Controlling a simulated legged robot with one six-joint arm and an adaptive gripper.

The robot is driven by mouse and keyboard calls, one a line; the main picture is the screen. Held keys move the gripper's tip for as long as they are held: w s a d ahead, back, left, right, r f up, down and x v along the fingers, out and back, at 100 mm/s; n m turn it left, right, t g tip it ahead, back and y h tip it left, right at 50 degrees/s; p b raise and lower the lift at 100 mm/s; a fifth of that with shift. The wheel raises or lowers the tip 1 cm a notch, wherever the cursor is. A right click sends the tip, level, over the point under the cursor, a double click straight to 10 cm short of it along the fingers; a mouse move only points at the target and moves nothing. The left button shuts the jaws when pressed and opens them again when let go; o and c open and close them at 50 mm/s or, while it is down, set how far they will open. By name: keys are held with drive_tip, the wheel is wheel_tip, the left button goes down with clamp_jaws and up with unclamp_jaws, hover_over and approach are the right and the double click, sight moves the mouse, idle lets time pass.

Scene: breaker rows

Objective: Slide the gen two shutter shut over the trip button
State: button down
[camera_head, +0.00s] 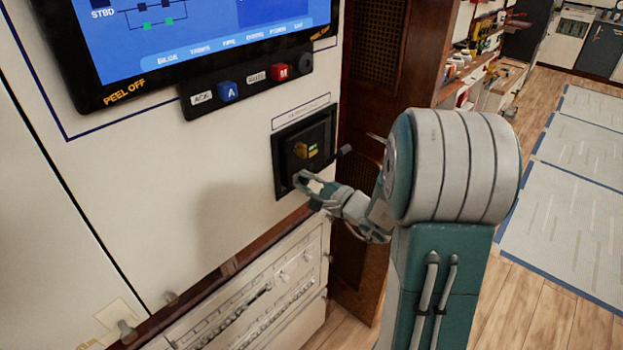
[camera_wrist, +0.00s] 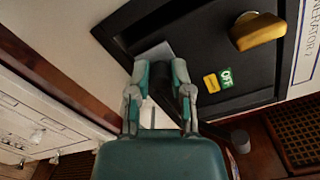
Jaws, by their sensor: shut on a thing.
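The black generator panel (camera_head: 279,160) is set in the white wall, with a yellow handle (camera_head: 300,150) and small lit green and yellow labels (camera_head: 313,149). In the wrist view the yellow handle (camera_wrist: 257,31) and labels (camera_wrist: 218,80) lie right of my fingers. My gripper (camera_head: 303,181) is at the panel's lower part. In the wrist view my gripper (camera_wrist: 161,72) is shut on a dark knob (camera_wrist: 163,80), seemingly the shutter's. A grey plate edge (camera_wrist: 155,52) shows just beyond the fingertips. I cannot make out the trip button or how far the shutter covers it.
A dark round-ended peg (camera_head: 345,150) sticks out near the panel's right side. Above are a screen (camera_head: 240,35) and a strip with blue (camera_head: 227,91) and red (camera_head: 279,72) buttons. White equipment drawers (camera_head: 270,300) stand below. Open floor lies to the right.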

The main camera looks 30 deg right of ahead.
drive_tip(key=shift+s+a+f, duration=0.15)
drive_tip(key=shift+a+f, duration=0.05)
drive_tip(key=shift+a, duration=0.4)
drive_tip(key=c, duration=0.5)
unclamp_jaws()
drive_tip(key=shift+d+f, duration=0.15)
drive_tip(key=shift+d, duration=0.4)
drive_tip(key=shift+c, duration=0.2)
drive_tip(key=shift+d+y, duration=0.1)
drive_tip(key=shift+y, duration=0.2)
drive_tip(key=shift+a+r, duration=0.2)
drive_tip(key=shift+a, duration=0.1)
drive_tip(key=v, duration=1.2)
